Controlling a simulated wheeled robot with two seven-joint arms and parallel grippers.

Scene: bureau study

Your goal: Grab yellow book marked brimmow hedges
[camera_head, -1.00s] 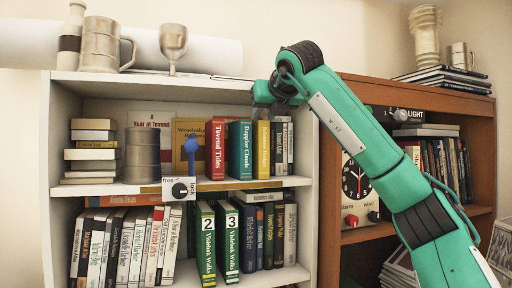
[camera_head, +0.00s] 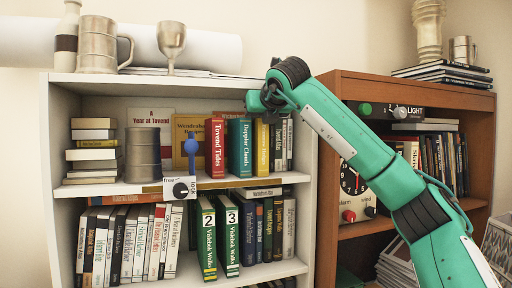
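A narrow yellow book (camera_head: 262,148) stands upright on the white bookcase's middle shelf, between the green "Dappler Clouds" book (camera_head: 240,148) and some thinner dark and pale books. Its spine lettering is too small to read. A wider yellow book (camera_head: 187,128) faces front further left, partly hidden by a blue-knobbed device. My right gripper (camera_head: 258,100) is in front of the shelf's top edge, just above the narrow yellow book's top. Its fingers are too small and dark to show whether they are open. My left gripper is not in view.
The red "Towend Tides" book (camera_head: 215,147) stands left of the green one. A blue-knobbed lock device (camera_head: 181,188) is at the shelf's front edge. The upper board (camera_head: 150,83) lies close over the books. The brown bookcase (camera_head: 400,90) stands at right, behind my arm.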

